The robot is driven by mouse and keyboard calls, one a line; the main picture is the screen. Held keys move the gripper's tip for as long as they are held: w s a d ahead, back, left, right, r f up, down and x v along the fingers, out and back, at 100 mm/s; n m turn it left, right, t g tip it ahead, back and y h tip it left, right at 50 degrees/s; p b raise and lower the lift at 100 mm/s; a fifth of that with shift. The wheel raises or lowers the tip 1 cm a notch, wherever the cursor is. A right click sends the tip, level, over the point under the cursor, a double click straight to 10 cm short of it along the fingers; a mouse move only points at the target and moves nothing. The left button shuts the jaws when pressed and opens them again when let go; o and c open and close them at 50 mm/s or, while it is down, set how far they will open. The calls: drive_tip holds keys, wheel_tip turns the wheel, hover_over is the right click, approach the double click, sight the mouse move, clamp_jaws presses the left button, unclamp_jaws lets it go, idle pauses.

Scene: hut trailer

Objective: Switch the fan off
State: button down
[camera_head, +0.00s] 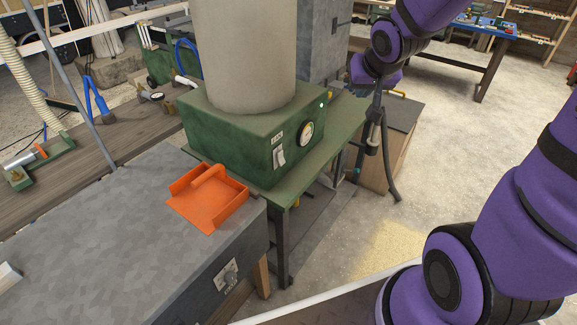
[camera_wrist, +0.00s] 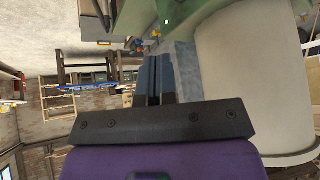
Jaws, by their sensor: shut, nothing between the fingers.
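The fan unit is a green box (camera_head: 240,130) on a green bench, with a wide beige cylinder (camera_head: 243,50) on top. Its front face has a pale rocker switch (camera_head: 279,157) under a small label and a round gauge (camera_head: 306,132). A small bright green light (camera_head: 321,104) shows near the top right corner. My gripper (camera_head: 371,142) is to the right of the box, apart from it, and points down. In the wrist view my gripper (camera_wrist: 161,62) has its fingers together and empty. There the green box (camera_wrist: 195,18) is at the top and the cylinder at the right; the switch is hidden.
A wooden box (camera_head: 392,150) stands behind. The floor (camera_head: 470,130) at right is open.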

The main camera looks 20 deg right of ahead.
sight(281, 158)
drive_tip(key=w+f+m+t+y, duration=0.15)
drive_tip(key=w+f+y, duration=0.4)
drive_tip(key=f, duration=0.95)
drive_tip(key=a+f+m+t+y, duration=0.1)
drive_tip(key=a+f+m+y, duration=0.1)
drive_tip(key=f, duration=0.4)
drive_tip(key=a+f+m+t+y, duration=0.1)
drive_tip(key=a+f+m, duration=0.1)
drive_tip(key=f+m, duration=0.2)
drive_tip(key=shift+a+f+y, duration=0.35)
drive_tip(key=shift+a+f, duration=0.05)
drive_tip(key=shift+f, duration=1.25)
drive_tip(key=x, duration=1.4)
drive_tip(key=shift+w, duration=0.1)
drive_tip(key=shift+r, duration=0.1)
